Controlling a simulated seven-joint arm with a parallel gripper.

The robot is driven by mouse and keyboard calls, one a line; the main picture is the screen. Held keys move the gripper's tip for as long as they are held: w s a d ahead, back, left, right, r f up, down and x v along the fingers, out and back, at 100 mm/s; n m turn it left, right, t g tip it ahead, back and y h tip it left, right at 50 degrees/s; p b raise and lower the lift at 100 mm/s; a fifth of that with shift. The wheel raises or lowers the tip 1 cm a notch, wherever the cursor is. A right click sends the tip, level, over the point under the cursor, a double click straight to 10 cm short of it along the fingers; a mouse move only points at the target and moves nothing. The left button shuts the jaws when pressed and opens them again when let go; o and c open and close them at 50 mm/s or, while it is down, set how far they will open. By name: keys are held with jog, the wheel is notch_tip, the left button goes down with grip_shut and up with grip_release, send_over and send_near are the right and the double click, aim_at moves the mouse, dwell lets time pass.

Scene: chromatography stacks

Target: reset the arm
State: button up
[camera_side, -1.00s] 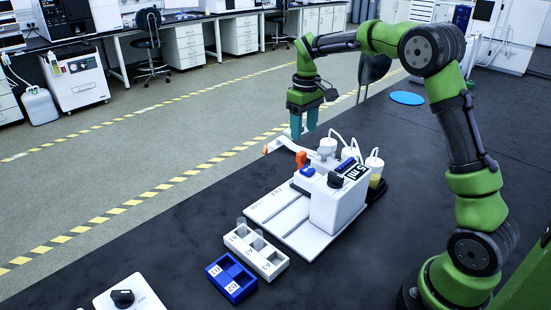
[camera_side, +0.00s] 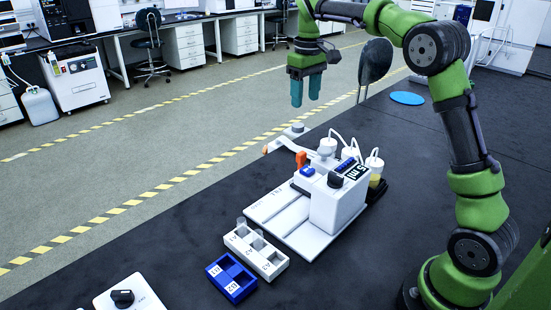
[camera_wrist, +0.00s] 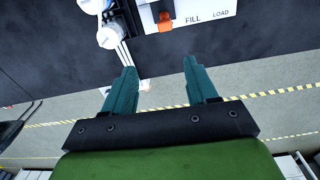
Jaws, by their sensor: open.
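My gripper (camera_side: 306,90) hangs in the air above the far edge of the bench, fingers pointing down, in the side view. It is well above the white chromatography device (camera_side: 337,205) and apart from it. In the wrist view my gripper (camera_wrist: 157,80) shows two teal fingers spread apart with nothing between them. The device's white panel (camera_wrist: 200,20), marked FILL and LOAD, with an orange knob (camera_wrist: 164,17), lies ahead of the fingers. In the side view the orange knob (camera_side: 301,158) stands on the device's left part.
A white rack (camera_side: 256,252) and a blue rack (camera_side: 231,278) stand in front of the device. White-capped bottles (camera_side: 374,165) stand behind it. A white box with a black knob (camera_side: 123,298) is at the front left. A blue disc (camera_side: 407,98) lies on the bench at the back.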

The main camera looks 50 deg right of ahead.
jog(key=s+a+f+m+t+y, duration=0.1)
jog(key=s+a+t, duration=0.2)
jog(key=s+a, duration=0.4)
jog(key=s+a+f+m+t+y, duration=0.1)
jog(key=s+a, duration=0.7)
jog(key=s, duration=0.8)
jog(key=m+t, duration=0.1)
jog(key=t, duration=0.1)
jog(key=shift+s+f+t, duration=0.15)
jog(key=shift+t, duration=0.25)
jog(key=shift+a, duration=0.1)
